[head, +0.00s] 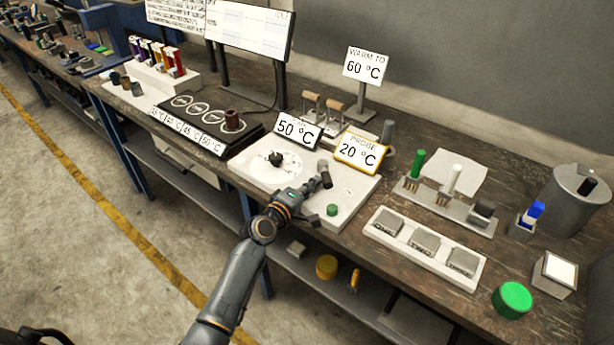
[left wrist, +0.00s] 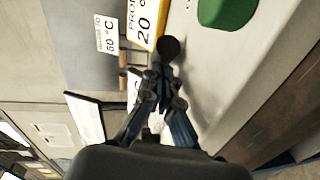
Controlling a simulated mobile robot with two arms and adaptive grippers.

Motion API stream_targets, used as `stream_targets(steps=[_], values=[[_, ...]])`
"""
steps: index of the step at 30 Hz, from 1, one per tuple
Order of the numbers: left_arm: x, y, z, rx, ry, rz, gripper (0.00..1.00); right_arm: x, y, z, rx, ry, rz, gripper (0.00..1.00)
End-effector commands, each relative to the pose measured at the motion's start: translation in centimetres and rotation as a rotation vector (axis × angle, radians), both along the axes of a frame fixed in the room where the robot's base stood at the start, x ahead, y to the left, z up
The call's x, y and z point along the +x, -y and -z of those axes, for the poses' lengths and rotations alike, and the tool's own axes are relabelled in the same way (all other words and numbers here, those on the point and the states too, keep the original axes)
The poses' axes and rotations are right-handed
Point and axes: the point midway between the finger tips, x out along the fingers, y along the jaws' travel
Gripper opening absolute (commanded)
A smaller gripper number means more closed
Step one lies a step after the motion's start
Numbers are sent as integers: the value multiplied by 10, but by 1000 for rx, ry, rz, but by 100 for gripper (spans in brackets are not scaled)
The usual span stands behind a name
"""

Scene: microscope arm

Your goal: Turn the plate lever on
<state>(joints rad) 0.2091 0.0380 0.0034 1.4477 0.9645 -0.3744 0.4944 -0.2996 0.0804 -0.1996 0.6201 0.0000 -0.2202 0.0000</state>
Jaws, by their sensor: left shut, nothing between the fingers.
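The white plate unit (head: 345,205) stands at the front of the bench, with a black centre piece (head: 276,158) and a green button (head: 332,210). A dark lever with a rounded end (head: 325,172) stands up from its right half. I take it for the plate lever. My left gripper (head: 313,188) is shut and empty, close beside this lever. In the left wrist view a dark round knob (left wrist: 168,47) is just beyond the fingertips (left wrist: 161,70). I cannot tell whether they touch. The green button (left wrist: 225,10) also shows there. My right gripper is not in view.
Signs reading 50 °C (head: 297,130) and probe 20 °C (head: 360,151) stand behind the plate. A tray of grey blocks (head: 385,243) and a green round cap (head: 512,299) are on the right.

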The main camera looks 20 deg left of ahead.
Motion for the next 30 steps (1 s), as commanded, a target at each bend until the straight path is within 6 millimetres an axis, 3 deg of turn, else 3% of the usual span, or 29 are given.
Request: stream_targets(steps=[1,5,18,30], values=[[-1,7,-5,-8,-3,-28,0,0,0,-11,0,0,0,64],[1,12,-3,-1,-1,-50,0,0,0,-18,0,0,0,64],[6,34,0,-1,0,-49,0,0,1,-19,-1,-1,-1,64],[8,38,0,-2,0,-48,0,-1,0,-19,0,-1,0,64]])
